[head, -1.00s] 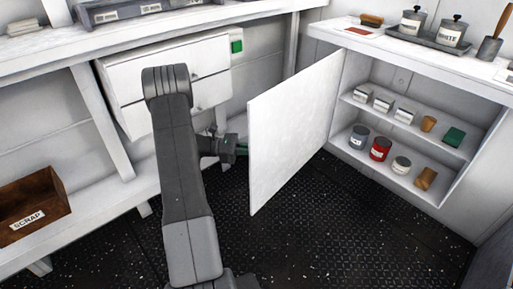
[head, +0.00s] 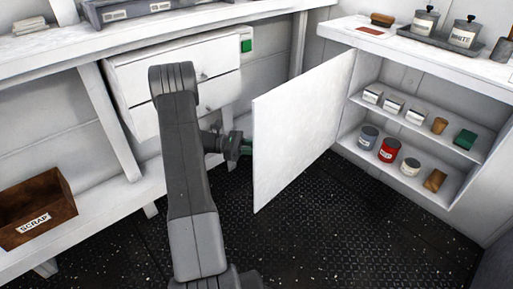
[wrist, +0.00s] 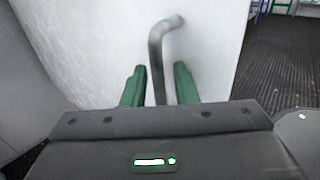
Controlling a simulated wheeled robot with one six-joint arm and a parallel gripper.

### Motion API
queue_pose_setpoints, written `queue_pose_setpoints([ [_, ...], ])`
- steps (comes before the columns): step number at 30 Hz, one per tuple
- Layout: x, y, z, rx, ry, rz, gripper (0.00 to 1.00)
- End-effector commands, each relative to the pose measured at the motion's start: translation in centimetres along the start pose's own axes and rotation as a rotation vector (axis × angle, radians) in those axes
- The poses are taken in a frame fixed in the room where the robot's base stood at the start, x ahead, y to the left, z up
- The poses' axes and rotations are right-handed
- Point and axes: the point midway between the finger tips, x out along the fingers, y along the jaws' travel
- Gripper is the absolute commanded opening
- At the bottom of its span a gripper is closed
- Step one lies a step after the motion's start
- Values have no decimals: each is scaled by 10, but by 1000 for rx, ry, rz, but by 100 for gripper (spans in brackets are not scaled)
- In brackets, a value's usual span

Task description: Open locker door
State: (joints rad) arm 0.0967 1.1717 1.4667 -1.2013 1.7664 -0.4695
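The white locker door (head: 300,130) stands wide open, swung out to the left of the locker (head: 405,140), whose shelves show. A grey bent bar handle (wrist: 157,60) sits on the door's face in the wrist view; the door hides it in the head view. My gripper (wrist: 160,67) has its two green fingers on either side of the handle, with small gaps showing between handle and fingers. In the head view my gripper (head: 245,146) is at the door's left edge, partly hidden behind the door.
Several cans and boxes stand on the locker shelves. A white drawer unit (head: 215,80) hangs under the workbench behind my arm. A brown scrap box (head: 38,215) is at the left. The dark floor (head: 330,240) in front is clear.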

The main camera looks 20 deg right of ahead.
Motion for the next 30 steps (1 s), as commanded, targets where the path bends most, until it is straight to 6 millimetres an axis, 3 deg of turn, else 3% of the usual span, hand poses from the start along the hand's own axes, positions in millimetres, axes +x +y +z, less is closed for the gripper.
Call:
queue_pose_setpoints([
  [5, -4, 1, 1, 2, 0, 1, 26],
  [18, -68, 0, 1, 1, 0, 3, 26],
  [30, -76, 0, 0, 0, 0, 2, 26],
])
